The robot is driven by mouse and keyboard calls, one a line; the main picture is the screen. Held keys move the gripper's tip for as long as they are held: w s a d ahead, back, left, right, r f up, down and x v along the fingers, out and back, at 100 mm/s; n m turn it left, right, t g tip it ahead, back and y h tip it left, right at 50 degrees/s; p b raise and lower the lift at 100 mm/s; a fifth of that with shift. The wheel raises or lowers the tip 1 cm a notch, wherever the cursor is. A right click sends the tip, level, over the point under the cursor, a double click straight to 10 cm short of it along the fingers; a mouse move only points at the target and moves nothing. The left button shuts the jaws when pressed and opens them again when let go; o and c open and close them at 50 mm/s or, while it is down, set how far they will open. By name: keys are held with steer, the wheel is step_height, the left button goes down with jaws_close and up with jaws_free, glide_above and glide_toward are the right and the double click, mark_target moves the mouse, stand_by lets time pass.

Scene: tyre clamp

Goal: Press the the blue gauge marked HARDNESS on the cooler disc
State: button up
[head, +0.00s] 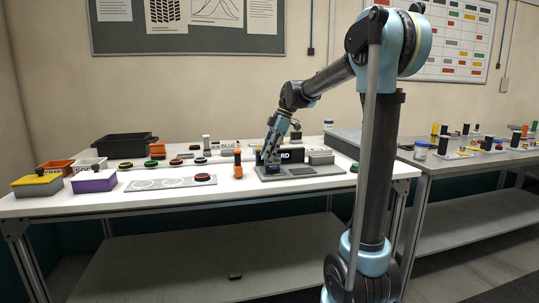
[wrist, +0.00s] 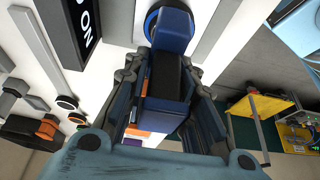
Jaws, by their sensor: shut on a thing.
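My gripper (wrist: 165,115) is shut on a blue block-shaped body with a black middle, which looks like the blue gauge (wrist: 172,30). Its marking cannot be read. In the wrist view a dark round piece with a blue rim (wrist: 150,22) lies just beyond the gauge's end; I cannot tell whether they touch. The gauge is hard to make out there. Which disc is cooler cannot be told.
A grey plate with ring marks (head: 150,184) bears a red-topped disc (head: 204,177). More discs lie behind it. An orange upright tool (head: 238,164) stands left of the base. Bins and a black crate (head: 125,146) fill the left. A second table (head: 460,160) is at right.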

steer(key=shift+r, duration=3.5)
